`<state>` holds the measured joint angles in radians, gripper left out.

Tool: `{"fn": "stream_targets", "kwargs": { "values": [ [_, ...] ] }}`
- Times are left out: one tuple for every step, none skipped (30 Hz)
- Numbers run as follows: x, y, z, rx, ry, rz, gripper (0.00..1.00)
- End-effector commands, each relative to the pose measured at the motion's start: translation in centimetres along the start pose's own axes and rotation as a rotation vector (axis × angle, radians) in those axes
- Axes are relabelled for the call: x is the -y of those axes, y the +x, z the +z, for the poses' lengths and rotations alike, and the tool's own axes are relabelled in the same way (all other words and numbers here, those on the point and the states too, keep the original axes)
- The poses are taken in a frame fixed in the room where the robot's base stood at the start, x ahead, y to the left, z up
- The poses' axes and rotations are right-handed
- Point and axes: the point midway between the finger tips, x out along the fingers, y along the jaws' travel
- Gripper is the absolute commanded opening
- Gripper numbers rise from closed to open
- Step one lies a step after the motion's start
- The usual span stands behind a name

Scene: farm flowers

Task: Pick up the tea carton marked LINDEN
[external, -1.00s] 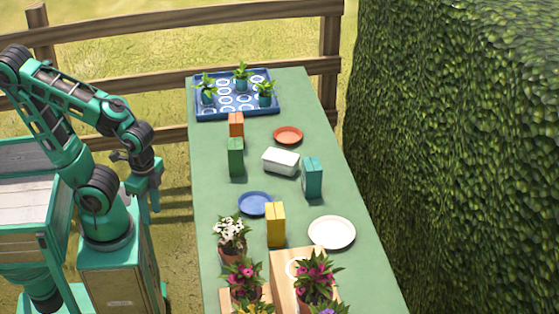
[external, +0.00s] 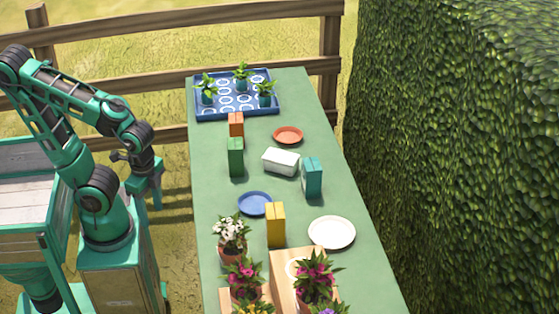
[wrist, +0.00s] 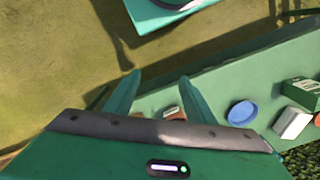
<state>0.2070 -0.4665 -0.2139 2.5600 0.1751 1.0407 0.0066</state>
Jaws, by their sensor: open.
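Several tea cartons stand upright on the green table: an orange one (external: 236,125), a green one (external: 236,158), a teal one (external: 312,178) and a yellow one (external: 275,226). Their lettering is too small to read, so I cannot tell which is marked LINDEN. My gripper (external: 149,204) hangs left of the table, apart from all the cartons. In the wrist view my gripper (wrist: 160,78) is open with nothing between its fingers. A green carton with a pale label (wrist: 303,93) shows at the right edge there.
A white box (external: 281,161), an orange plate (external: 288,135), a blue plate (external: 255,203) and a white plate (external: 332,232) lie among the cartons. A blue tray (external: 234,113) with potted plants is at the far end. Flower pots crowd the near end. A hedge (external: 450,150) borders the right.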

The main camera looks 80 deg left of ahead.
Motion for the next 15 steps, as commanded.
{"fn": "stream_targets", "kwargs": {
  "values": [
    [0.0, 0.0, 0.0, 0.0, 0.0, 0.0, 0.62],
    [0.0, 0.0, 0.0, 0.0, 0.0, 0.0, 0.69],
    [0.0, 0.0, 0.0, 0.0, 0.0, 0.0, 0.79],
    [0.0, 0.0, 0.0, 0.0, 0.0, 0.0, 0.8],
    [0.0, 0.0, 0.0, 0.0, 0.0, 0.0, 0.8],
    [0.0, 0.0, 0.0, 0.0, 0.0, 0.0, 0.8],
    [0.0, 0.0, 0.0, 0.0, 0.0, 0.0, 0.8],
    [0.0, 0.0, 0.0, 0.0, 0.0, 0.0, 0.8],
    [0.0, 0.0, 0.0, 0.0, 0.0, 0.0, 0.8],
    [0.0, 0.0, 0.0, 0.0, 0.0, 0.0, 0.8],
    [0.0, 0.0, -0.01, 0.0, 0.0, 0.0, 0.8],
    [-0.13, -0.11, 0.2, -0.002, -0.004, -0.001, 0.8],
    [-0.44, -0.39, 0.79, -0.009, -0.01, -0.005, 0.8],
    [-0.45, -0.45, 0.82, -0.012, -0.019, -0.004, 0.8],
    [-0.33, -0.43, 0.59, -0.013, -0.038, -0.001, 0.8]
  ]
}}
